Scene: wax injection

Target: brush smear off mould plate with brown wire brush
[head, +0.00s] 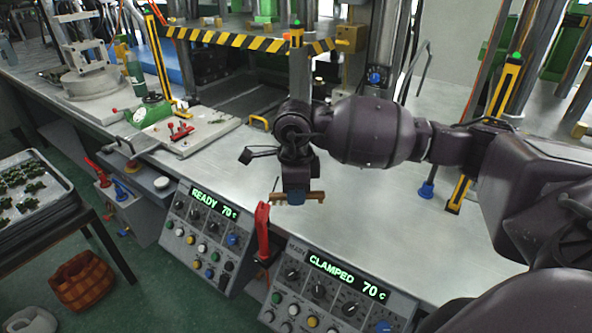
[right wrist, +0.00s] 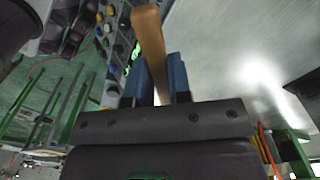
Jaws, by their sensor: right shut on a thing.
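My right gripper (head: 297,198) points down above the front part of the metal bench. It is shut on the brown wire brush (head: 278,198), whose brown ends stick out on both sides of the blue fingers. In the right wrist view the brown handle (right wrist: 149,45) runs up from between the blue fingers (right wrist: 158,82). The bristles cannot be made out. A flat metal plate (head: 215,129) with red clamps and a green cylinder lies on the bench at left; I cannot tell if it is the mould plate. No smear can be made out. My left gripper is not in view.
A red lever (head: 263,232) stands at the bench's front edge, close below the brush. Control panels reading READY (head: 206,226) and CLAMPED (head: 335,290) face the front. A striped press bar (head: 250,42) crosses behind. Bare bench (head: 385,215) lies right of the gripper.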

